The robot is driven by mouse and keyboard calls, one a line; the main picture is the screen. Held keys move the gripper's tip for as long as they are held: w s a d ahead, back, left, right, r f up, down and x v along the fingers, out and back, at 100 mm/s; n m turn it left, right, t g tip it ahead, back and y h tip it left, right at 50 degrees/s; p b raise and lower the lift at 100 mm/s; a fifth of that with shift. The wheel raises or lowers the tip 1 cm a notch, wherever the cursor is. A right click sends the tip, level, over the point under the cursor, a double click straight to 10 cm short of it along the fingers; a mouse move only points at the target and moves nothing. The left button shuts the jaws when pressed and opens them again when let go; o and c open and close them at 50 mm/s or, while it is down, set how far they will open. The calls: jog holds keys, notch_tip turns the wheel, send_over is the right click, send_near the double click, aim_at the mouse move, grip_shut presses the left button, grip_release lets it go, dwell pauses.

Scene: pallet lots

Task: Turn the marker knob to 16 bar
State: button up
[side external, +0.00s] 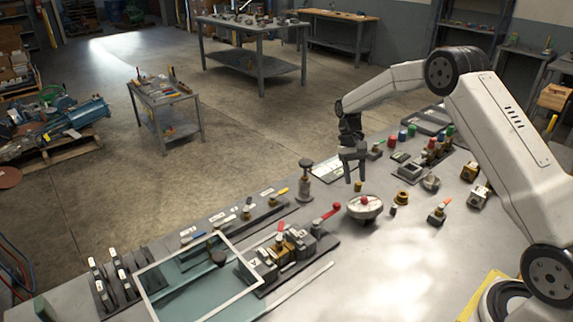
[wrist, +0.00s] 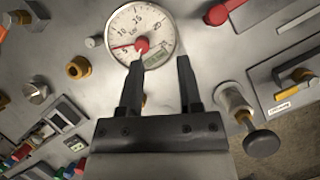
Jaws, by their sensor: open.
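A round gauge (wrist: 165,42) with a white dial lies face up on the bench; it also shows in the side view (side external: 364,209). Its red marker knob (wrist: 142,44) sits at the dial's centre, and a thin red pointer reaches left from there, close to the 5 mark. The printed numbers are small and partly unclear. My gripper (wrist: 159,62) is open and empty, fingers pointing down. In the wrist view its left fingertip overlaps the dial's lower edge just below the knob. In the side view my gripper (side external: 355,180) hangs above the bench, behind the gauge.
A post with a dark round knob (wrist: 261,142) stands right of my gripper; it also shows in the side view (side external: 305,180). A red-handled valve (side external: 326,214) lies left of the gauge. A brass fitting (wrist: 78,68) is nearby. The bench front is mostly clear.

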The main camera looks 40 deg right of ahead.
aim_at(363, 198)
jog(key=shift+w+d+r+n+h, duration=0.15)
jog(key=shift+w+d+r+h, duration=0.1)
jog(key=shift+d+h, duration=0.25)
jog(key=shift+w+d+r+n+h, duration=0.2)
jog(key=shift+d+h, duration=0.1)
jog(key=shift+d, duration=0.3)
jog(key=shift+f, duration=0.15)
jog(key=shift+x, duration=3.85)
jog(key=shift+s+a, duration=0.1)
jog(key=shift+c, duration=0.2)
grip_shut()
